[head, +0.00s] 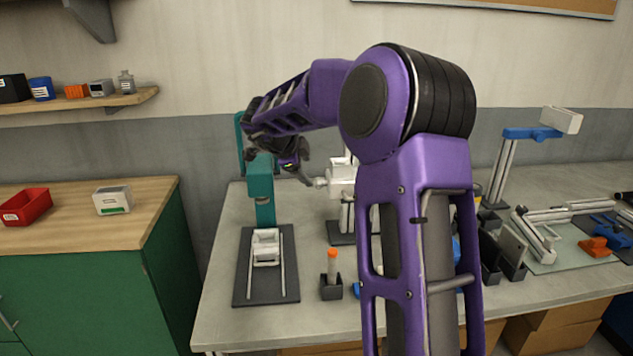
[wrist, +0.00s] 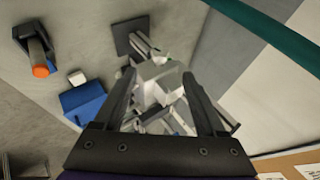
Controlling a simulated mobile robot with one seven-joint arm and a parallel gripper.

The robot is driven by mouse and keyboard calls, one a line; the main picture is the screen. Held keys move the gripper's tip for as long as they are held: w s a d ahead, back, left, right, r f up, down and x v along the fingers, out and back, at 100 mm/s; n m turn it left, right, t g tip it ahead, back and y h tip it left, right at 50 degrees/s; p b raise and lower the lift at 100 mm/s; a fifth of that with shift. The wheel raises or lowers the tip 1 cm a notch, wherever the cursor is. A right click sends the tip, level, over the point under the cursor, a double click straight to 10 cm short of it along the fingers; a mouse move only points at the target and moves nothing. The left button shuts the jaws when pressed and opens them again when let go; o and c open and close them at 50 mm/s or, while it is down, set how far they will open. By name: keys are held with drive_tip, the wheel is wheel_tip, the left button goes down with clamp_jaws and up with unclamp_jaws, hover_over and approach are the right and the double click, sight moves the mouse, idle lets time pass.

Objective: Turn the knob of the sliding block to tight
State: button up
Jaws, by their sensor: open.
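A white block (head: 342,176) sits on upright posts over a dark base in the middle of the bench in the head view. A small grey knob-like part (head: 320,182) sticks out from its left side; its setting cannot be read. My gripper (head: 303,172) is just left of this part, with its jaws open. In the wrist view the white block (wrist: 160,76) shows between and beyond the open fingers of my gripper (wrist: 158,72). Nothing is visibly held. Contact with the knob cannot be told. My purple arm hides part of the block's right side.
A teal column (head: 264,190) stands left of the block, behind a dark board (head: 240,285) with rails. An orange-topped item (head: 332,262) stands in a dark holder in front. Stands and trays crowd the right. The bench's front left is clear.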

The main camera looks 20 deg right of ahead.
sight(317, 181)
drive_tip(key=x, duration=0.9)
drive_tip(key=shift+d+f, duration=0.1)
clamp_jaws()
